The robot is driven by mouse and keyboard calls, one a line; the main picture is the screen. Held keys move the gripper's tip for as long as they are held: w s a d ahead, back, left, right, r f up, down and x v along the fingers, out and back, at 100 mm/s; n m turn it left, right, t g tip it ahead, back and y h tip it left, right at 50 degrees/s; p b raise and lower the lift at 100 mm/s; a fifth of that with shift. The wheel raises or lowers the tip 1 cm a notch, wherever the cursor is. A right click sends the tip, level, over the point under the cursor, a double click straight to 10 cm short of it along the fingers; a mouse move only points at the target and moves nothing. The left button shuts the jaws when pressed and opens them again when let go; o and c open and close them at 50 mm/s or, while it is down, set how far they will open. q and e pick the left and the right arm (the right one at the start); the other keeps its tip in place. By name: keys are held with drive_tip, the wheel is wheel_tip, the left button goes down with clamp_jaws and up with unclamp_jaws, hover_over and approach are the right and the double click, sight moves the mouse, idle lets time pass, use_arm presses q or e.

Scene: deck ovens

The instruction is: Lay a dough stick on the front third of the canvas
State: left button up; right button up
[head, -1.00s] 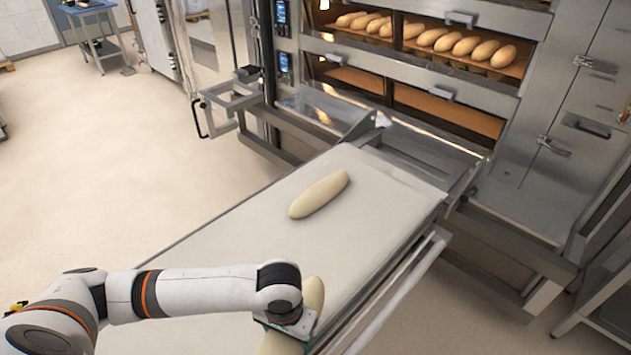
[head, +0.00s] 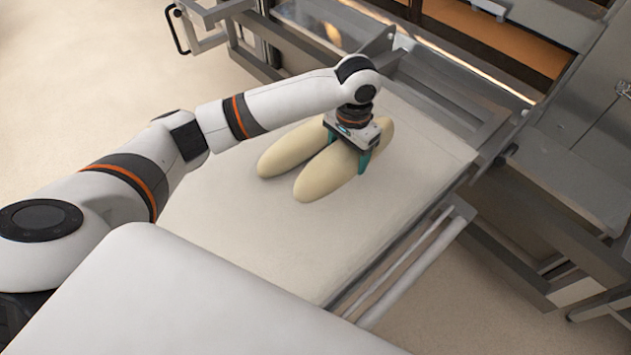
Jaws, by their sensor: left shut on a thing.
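The canvas (head: 275,232) is a pale, flat loader surface in front of the oven. One dough stick (head: 288,150), pale and smooth, lies on its far part. My left gripper (head: 348,146) is shut on a second dough stick (head: 325,179), with its teal fingers on either side of it. The held stick is right beside the first and roughly parallel to it. I cannot tell whether it touches the canvas or hangs just above it. The gripper hides part of both sticks. My right gripper is not in view.
The steel oven front (head: 560,105) rises at the back right. A metal rail (head: 415,275) runs along the canvas's right side. The near part of the canvas and the strip to the right of the sticks are bare.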

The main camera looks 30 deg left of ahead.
sight(349, 160)
use_arm(q)
drive_tip(key=shift+w+d, duration=0.1)
drive_tip(key=shift+w, duration=0.25)
drive_tip(key=f, duration=0.3)
drive_tip(key=shift+w+f+b, duration=0.2)
drive_tip(key=shift+f+b, duration=0.1)
drive_tip(key=shift+f, duration=3.1)
drive_tip(key=o, duration=1.3)
drive_tip(key=shift+f, duration=0.1)
wheel_tip(349, 160, up, 12)
drive_tip(key=shift+r+p, duration=0.15)
drive_tip(key=shift+p, duration=0.2)
